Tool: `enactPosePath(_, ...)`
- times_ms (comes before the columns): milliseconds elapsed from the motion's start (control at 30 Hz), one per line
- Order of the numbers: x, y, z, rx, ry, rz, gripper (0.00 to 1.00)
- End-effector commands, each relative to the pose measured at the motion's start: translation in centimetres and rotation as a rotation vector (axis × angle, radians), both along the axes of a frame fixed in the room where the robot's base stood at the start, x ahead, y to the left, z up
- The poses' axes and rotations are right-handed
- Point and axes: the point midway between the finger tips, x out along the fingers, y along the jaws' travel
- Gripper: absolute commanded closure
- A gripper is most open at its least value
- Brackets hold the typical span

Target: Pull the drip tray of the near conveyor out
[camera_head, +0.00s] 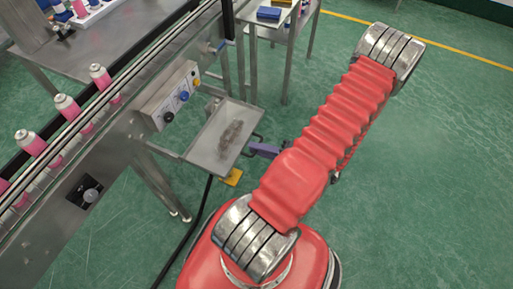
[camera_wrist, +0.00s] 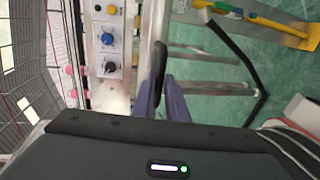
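The drip tray (camera_head: 207,150) of the near conveyor is a shallow metal tray with a dark stain on its floor. It juts out beneath the conveyor's control panel. A dark handle (camera_head: 258,139) is on its right-hand end. My gripper (camera_head: 255,148) has purple fingers and is right at this handle. In the wrist view the fingers of my gripper (camera_wrist: 162,92) stand on both sides of a dark bar (camera_wrist: 158,65), apparently the handle. I cannot tell whether they press on it.
The control panel (camera_head: 170,96) with knobs is just above the tray. Conveyor legs (camera_head: 165,185) and a black cable (camera_head: 202,205) are below. Pink bottles (camera_head: 67,106) stand on the conveyor. A metal table (camera_head: 290,32) is behind. The green floor to the right is clear.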

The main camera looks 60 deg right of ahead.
Motion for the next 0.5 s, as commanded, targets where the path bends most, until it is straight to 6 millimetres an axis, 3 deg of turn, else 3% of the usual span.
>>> enactPosePath(233, -0.07, -0.1, -0.08, -0.001, 0.003, -0.003, 0.73)
enactPosePath(500, -0.07, -0.09, 0.0, -0.001, 0.001, -0.002, 0.72)
